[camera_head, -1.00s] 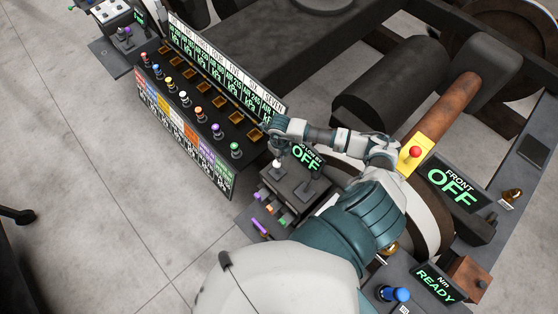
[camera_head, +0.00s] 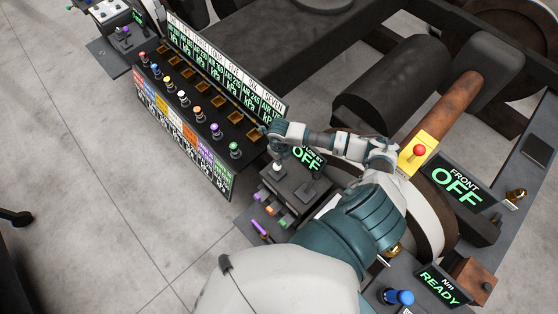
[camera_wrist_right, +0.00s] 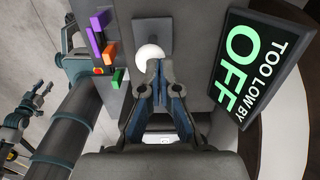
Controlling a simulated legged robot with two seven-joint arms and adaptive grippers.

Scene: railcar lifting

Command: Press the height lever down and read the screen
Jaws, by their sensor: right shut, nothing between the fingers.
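The height lever looks to be the one with a white ball knob (camera_wrist_right: 149,56), on a dark grey box (camera_head: 296,190). My right gripper (camera_wrist_right: 161,70) is shut and empty, its fingertips right at the near side of the knob; I cannot tell whether they touch. The screen (camera_wrist_right: 248,66) beside the lever reads "TOO LOW BY" and "OFF" in the right wrist view. In the head view the screen (camera_head: 308,158) is partly covered by my arm.
A panel with several coloured knobs and kPa displays (camera_head: 205,110) stands left of the box. Small coloured pieces (camera_wrist_right: 103,45) sit at the box's edge. A yellow box with a red button (camera_head: 418,152), a "FRONT OFF" screen (camera_head: 459,187) and a "READY" screen (camera_head: 440,287) are on the right.

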